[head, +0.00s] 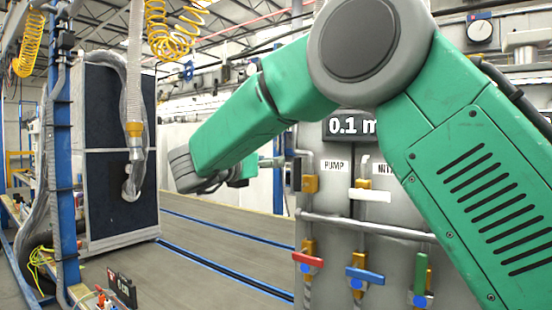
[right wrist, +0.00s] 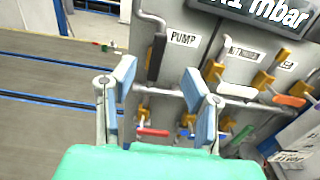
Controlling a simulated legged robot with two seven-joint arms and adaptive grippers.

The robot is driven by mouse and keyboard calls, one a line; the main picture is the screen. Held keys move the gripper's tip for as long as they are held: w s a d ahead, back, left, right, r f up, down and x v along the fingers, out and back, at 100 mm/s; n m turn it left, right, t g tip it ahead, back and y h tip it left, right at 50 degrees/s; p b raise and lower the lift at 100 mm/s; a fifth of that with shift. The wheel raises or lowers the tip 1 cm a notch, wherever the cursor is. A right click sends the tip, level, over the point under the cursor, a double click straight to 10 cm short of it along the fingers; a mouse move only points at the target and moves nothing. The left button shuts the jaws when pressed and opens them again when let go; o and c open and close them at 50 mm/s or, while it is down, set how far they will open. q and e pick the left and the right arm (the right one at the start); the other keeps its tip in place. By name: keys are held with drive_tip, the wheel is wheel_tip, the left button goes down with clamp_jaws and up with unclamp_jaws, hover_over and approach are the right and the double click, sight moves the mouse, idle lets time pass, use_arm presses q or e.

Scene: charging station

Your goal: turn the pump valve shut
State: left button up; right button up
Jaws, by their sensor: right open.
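The pump valve's dark lever (right wrist: 156,58) stands upright beside the PUMP label (right wrist: 184,38) on the grey panel. In the head view, the lever (head: 297,172) is at the panel's left edge, beside its brass body (head: 310,184). My right gripper (right wrist: 158,80) is open and empty in the right wrist view, its two blue-grey pads apart, one to each side of the lever in the picture. The pads appear short of the lever; no contact shows. In the head view, my right gripper (head: 270,162) is small and partly hidden by my arm. My left gripper is out of view.
Other levers share the panel: red (head: 308,260), blue (head: 365,275), green (head: 421,272), and white (head: 370,195). A horizontal pipe (head: 370,228) crosses below the upper valves. A pressure display (head: 350,126) sits above.

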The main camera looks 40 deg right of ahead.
sight(296, 160)
drive_tip(key=p+x, duration=0.1)
drive_tip(key=x, duration=1.1)
drive_tip(key=shift+d+f+p, duration=0.1)
drive_tip(key=shift+d+p, duration=0.1)
drive_tip(key=shift+p, duration=0.2)
drive_tip(key=shift+w+d+f, duration=0.15)
drive_tip(key=shift+d, duration=0.55)
drive_tip(key=shift+a, duration=0.25)
clamp_jaws()
